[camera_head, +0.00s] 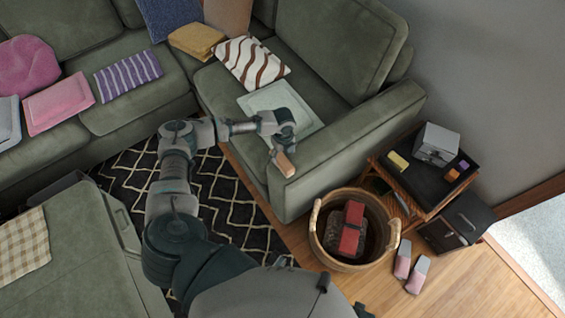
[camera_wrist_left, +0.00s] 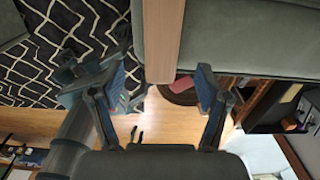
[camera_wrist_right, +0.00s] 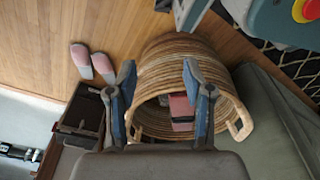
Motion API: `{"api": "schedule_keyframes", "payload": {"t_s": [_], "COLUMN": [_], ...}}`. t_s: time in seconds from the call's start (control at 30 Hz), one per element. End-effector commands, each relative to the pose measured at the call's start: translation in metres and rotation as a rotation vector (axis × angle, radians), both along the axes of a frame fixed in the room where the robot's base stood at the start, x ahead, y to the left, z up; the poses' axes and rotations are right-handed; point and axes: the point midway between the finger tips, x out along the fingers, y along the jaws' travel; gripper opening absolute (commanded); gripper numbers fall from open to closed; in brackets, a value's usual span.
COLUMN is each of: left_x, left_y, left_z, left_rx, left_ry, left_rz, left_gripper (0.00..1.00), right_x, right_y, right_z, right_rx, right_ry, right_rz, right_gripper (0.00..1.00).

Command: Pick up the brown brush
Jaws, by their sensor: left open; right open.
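A light brown wooden bar, which looks like the brown brush (camera_head: 284,163), is at the front of the sofa's armrest in the head view. It also shows in the left wrist view as a long bar (camera_wrist_left: 163,38) coming down from the top; no bristles are visible. My left gripper (camera_head: 284,136) is beside it; in the left wrist view the open fingers (camera_wrist_left: 161,76) stand on either side of its near end, with gaps. My right gripper (camera_wrist_right: 160,80) is open and empty, facing a woven basket (camera_wrist_right: 150,58) in the right wrist view.
The basket (camera_head: 318,238) holds a red item (camera_head: 352,228) and a dark one. Pink-and-grey slippers (camera_head: 416,274) lie beside it. A dark side table (camera_head: 425,186) with small items stands right of the green sofa (camera_head: 325,172). A pale square (camera_head: 281,108) lies on the seat.

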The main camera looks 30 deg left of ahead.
Motion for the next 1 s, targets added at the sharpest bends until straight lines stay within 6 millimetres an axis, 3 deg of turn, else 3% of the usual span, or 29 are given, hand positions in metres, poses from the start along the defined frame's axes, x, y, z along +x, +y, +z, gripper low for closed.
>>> {"api": "schedule_keyframes", "payload": {"t_s": [0.27,0.5,0.8,0.87,1.0], "left_x": [0.002,0.006,0.006,0.006,0.006], "left_y": [0.003,0.008,0.008,0.008,0.008], "left_z": [-0.026,-0.062,-0.067,-0.067,-0.067], "left_rx": [0.0,0.0,0.0,0.0,0.0], "left_ry": [0.0,0.0,-0.003,-0.003,-0.002], "left_rz": [0.0,-0.001,-0.001,-0.001,-0.001], "left_gripper": [0.76,0.76,0.76,0.64,0.29], "right_x": [0.006,0.017,0.018,0.018,0.019], "right_y": [0.0,0.002,0.002,0.002,0.002], "right_z": [0.009,0.027,0.031,0.031,0.031], "right_rx": [0.0,0.001,0.001,0.001,0.0], "right_ry": [-0.004,-0.013,-0.013,-0.012,-0.011], "right_rz": [-0.001,-0.003,-0.004,-0.004,-0.003], "right_gripper": [0.51,0.51,0.51,0.51,0.51]}}
